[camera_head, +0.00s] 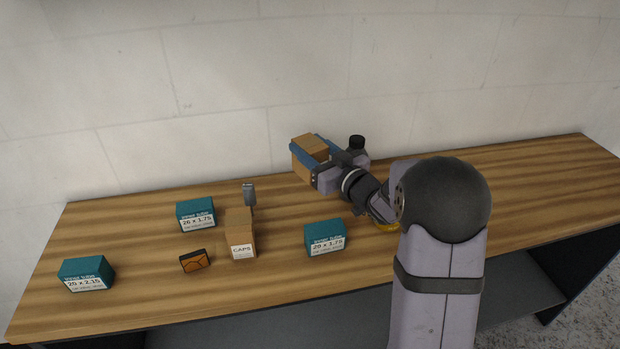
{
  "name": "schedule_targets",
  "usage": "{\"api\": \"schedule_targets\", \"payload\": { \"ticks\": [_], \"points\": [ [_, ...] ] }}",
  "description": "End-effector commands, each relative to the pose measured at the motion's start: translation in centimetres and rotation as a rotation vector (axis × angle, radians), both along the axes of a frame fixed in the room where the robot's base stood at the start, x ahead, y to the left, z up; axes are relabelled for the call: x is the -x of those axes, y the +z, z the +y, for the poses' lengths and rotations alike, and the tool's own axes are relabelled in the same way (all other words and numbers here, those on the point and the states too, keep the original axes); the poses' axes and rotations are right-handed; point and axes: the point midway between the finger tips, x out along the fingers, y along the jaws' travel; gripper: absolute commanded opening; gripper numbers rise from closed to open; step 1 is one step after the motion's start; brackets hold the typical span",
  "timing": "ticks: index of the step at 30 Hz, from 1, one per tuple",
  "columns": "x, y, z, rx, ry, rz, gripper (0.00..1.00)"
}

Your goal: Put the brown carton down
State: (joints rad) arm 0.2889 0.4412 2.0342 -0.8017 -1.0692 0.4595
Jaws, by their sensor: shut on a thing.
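A brown carton (311,142) is between the blue fingers of my gripper (318,149), near the back edge of the table (500,190) and close to the wall. My gripper is shut on it. The fingers and wrist hide part of its front and right side. I cannot tell whether its underside touches the table. Another brown carton (239,224), with a white label reading CAPS, stands on the table to the left and nearer the front, apart from my gripper.
Teal inner tube boxes stand at the left (87,273), mid-left (196,215) and centre front (325,238). An orange-and-black packet (196,261) and a grey object (249,194) flank the CAPS carton. A yellow thing (387,227) is partly hidden by my arm. The table's right is clear.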

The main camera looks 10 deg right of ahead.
Motion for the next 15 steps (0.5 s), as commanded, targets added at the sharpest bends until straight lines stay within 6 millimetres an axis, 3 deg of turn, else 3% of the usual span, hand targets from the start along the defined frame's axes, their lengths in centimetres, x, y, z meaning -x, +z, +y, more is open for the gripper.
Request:
{"api": "schedule_targets", "payload": {
  "ticks": [5, 15],
  "points": [
    [0.0, -2.2, 0.0, -0.001, 0.000, -0.001, 0.16],
    [0.0, -3.6, 0.0, -0.001, 0.000, -0.001, 0.16]
  ]
}}
